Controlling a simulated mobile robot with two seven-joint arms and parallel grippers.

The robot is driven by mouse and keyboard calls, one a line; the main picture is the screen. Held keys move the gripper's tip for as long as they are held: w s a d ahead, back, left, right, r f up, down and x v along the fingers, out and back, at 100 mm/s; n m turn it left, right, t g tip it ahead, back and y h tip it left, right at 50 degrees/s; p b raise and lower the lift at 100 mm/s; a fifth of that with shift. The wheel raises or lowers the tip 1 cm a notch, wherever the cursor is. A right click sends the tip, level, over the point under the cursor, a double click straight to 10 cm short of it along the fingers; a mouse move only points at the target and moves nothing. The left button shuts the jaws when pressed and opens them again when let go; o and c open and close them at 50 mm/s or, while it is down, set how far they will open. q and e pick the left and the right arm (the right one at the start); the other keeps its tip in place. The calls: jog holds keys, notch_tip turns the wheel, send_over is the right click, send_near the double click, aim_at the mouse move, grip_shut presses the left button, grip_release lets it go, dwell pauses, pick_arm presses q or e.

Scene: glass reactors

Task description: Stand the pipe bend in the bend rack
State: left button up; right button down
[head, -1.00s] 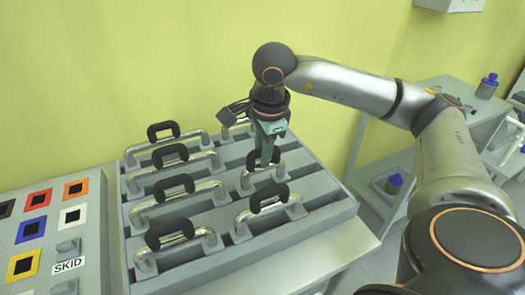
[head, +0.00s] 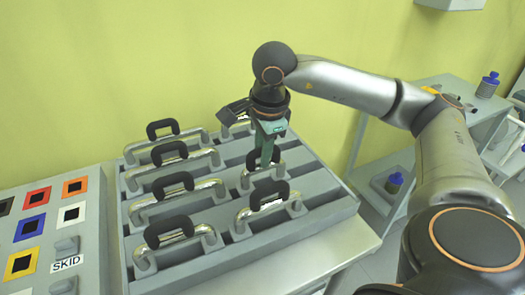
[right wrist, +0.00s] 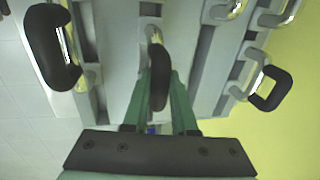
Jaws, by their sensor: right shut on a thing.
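The bend rack (head: 300,232) is a grey slotted block holding several shiny pipe bends with black handles in two columns. My right gripper (head: 265,160) points down into the right column, with its green fingers shut on the black handle of a pipe bend (head: 246,180). In the right wrist view, the fingers of my right gripper (right wrist: 160,85) stand on both sides of that bend's black handle (right wrist: 158,78). The held bend sits low at the rack, partly hidden by the gripper; I cannot tell whether it is fully seated. My left gripper is not in view.
Other bends stand close by, one in front (head: 268,206) and one behind the gripper (head: 229,128). A panel with coloured squares (head: 45,225) is left of the rack. A shelf with blue-capped bottles (head: 487,86) stands at the right.

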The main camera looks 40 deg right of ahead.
jog(key=shift+f, duration=0.1)
jog(key=c, duration=0.7)
grip_release()
jog(key=shift+o, duration=0.3)
